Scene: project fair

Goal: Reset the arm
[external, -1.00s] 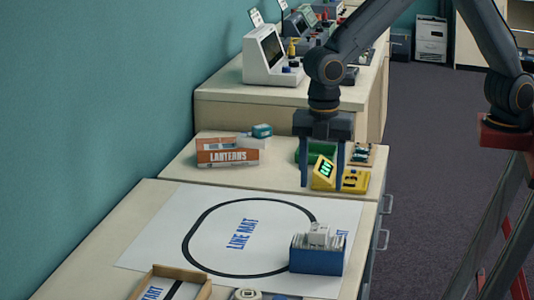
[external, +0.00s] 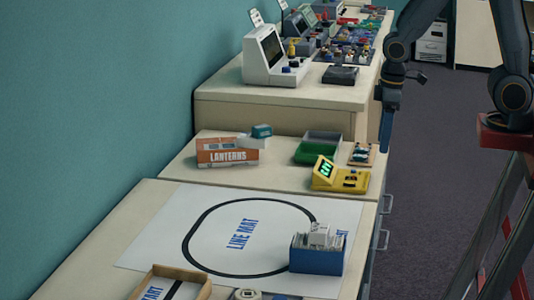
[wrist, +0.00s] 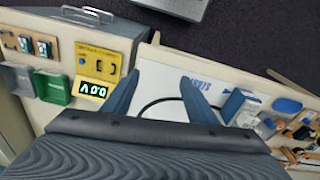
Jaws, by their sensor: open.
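My gripper (external: 387,122) hangs at the right edge of the counter in the external view, beside the drawers, pointing down. In the wrist view my gripper (wrist: 163,98) has its two blue fingers spread apart with nothing between them. The yellow device with a lit green display (external: 338,176) stands on the middle counter, apart from my gripper; it also shows in the wrist view (wrist: 97,68).
A green tray (external: 316,150), a small board (external: 362,154) and a lanterns box (external: 227,153) share the middle counter. A blue card box (external: 316,258) stands on the line mat (external: 165,235). Floor (external: 440,190) right of the counters is clear.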

